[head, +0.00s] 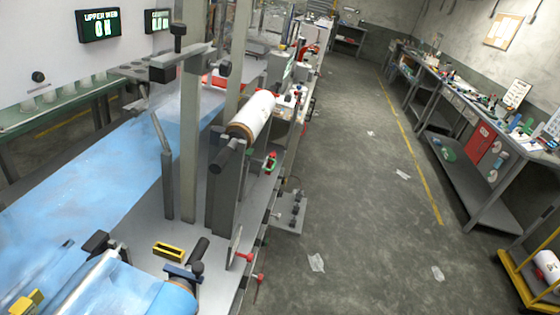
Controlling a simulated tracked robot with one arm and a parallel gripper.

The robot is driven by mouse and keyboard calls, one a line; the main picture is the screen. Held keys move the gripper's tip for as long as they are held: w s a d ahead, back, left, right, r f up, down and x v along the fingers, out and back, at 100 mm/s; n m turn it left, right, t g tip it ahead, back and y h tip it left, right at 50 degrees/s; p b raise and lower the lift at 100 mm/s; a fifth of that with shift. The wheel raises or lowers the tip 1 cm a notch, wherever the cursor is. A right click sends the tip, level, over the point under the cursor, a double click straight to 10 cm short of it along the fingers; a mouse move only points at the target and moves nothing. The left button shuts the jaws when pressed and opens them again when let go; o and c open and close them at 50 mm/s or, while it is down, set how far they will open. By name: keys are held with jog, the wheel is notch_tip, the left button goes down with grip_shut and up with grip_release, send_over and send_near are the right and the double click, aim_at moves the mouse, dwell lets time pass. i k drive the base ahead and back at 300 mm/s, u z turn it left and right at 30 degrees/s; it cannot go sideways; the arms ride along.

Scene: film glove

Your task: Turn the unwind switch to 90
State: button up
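I cannot pick out the unwind switch for certain. A small black round knob (38,77) sits on the white panel at the upper left; no label on it is legible. Red-tipped levers (243,257) stick out from the right side of the film machine (215,240), near its front. A white roll (252,115) is mounted on the machine's upright, and wide blue film (95,180) runs along its left. My gripper does not show in this view, so its position relative to these things is hidden.
Two dark displays with green-white text (98,25) hang on the panel. The grey floor (350,190) right of the machine is open, with a few pale scraps. A long workbench (470,95) lines the right wall. A yellow cart (525,275) stands at the lower right.

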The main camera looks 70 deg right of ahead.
aim_at(260, 278)
jog(key=z, duration=2.3)
jog(key=i, duration=1.2)
jog(key=u, duration=0.4)
